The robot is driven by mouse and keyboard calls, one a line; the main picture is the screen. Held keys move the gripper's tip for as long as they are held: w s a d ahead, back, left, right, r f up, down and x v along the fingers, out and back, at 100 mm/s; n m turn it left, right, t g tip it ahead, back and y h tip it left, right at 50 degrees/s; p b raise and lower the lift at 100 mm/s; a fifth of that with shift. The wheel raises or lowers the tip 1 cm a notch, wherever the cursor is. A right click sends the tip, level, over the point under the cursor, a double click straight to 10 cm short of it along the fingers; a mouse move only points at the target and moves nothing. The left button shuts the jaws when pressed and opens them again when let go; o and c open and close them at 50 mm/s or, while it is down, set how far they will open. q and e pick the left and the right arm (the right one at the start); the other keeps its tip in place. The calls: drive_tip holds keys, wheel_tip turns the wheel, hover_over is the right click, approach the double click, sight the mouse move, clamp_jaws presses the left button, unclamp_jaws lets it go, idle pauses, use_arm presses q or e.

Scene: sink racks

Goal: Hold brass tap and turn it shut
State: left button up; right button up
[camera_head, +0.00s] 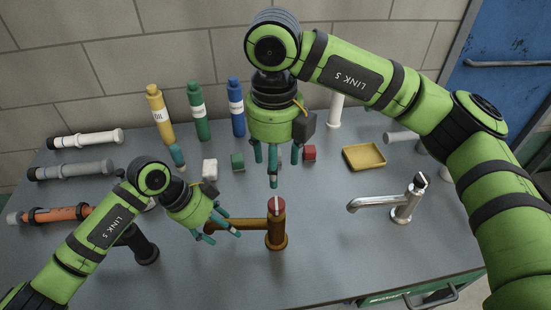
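The brass tap (276,240) stands on the grey bench near the middle, with its spout pointing left and a red-topped handle with a white mark (276,205) on top. My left gripper (228,224) is at the outer part of the spout, its teal fingers overlapping it. Whether they close on the spout is unclear. My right gripper (273,170) points down just above and behind the handle in the picture. Its fingers are spread, with nothing between them, and it looks apart from the handle.
A chrome tap (402,205) stands to the right and a black fitting (140,245) to the left. Yellow (160,115), green (199,112) and blue (236,108) bottles line the back. Small blocks and a yellow tray (364,157) lie behind. The front middle is clear.

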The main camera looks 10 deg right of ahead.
use_arm(q)
drive_tip(key=v, duration=1.2)
